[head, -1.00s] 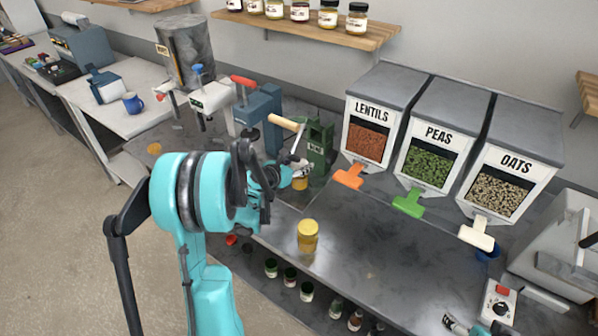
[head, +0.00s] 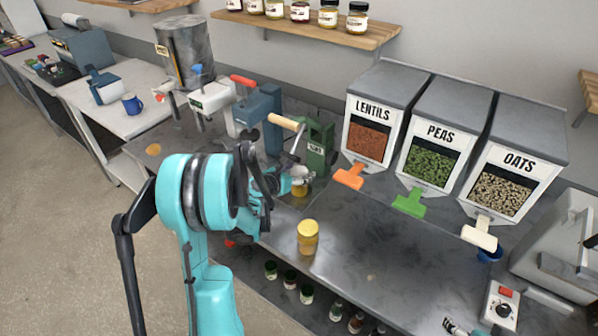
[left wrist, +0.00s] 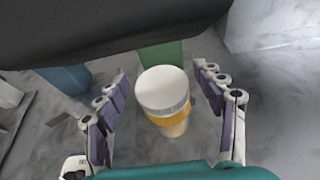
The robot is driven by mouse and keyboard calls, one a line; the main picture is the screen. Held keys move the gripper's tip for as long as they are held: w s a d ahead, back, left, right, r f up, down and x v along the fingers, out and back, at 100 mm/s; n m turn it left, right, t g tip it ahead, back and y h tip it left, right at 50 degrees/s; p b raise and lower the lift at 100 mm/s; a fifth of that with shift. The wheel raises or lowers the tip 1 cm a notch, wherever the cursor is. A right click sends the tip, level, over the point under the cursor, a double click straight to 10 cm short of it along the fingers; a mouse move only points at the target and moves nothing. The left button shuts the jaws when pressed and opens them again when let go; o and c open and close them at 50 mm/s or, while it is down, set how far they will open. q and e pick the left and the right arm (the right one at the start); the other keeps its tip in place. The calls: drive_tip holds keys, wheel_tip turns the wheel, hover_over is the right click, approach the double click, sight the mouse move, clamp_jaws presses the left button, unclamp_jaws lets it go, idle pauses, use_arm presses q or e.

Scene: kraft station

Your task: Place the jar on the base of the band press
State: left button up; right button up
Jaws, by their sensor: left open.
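A jar with a pale round lid and a yellow band (left wrist: 168,108) stands between the spread fingers of my left gripper (left wrist: 160,80) in the left wrist view. My left gripper is open, and gaps show on both sides of the jar. In the head view, this jar's yellow lower part (head: 299,190) shows beside the gripper fingers, in front of the green press (head: 320,148) with its wooden-handled lever. The fingers partly hide the jar and the press's base, so I cannot tell whether the jar stands on that base. My right gripper (head: 452,324) is barely in view at the bottom edge.
Another yellow-lidded jar (head: 307,238) stands on the grey counter (head: 360,240), nearer the front edge. A blue press (head: 258,115) stands left of the green one. Lentils, peas and oats dispensers (head: 430,150) line the back right. Several small jars sit below the front edge.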

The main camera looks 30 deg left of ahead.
use_arm(q)
drive_tip(key=d+p+v, duration=0.1)
drive_tip(key=p+v, duration=0.1)
drive_tip(key=v, duration=1)
drive_tip(key=s+d+r+m+g+h, duration=0.1)
drive_tip(key=s+d+r+m+g, duration=0.15)
drive_tip(key=d+m, duration=0.65)
drive_tip(key=s+d+r+m+g, duration=0.15)
drive_tip(key=s+d+m, duration=0.25)
drive_tip(key=d+m, duration=0.5)
drive_tip(key=s+d+m+g+y, duration=0.2)
drive_tip(key=s+m, duration=0.9)
drive_tip(key=m, duration=0.6)
drive_tip(key=shift+d+f+g, duration=0.3)
drive_tip(key=shift+d, duration=0.35)
drive_tip(key=shift+s, duration=0.1)
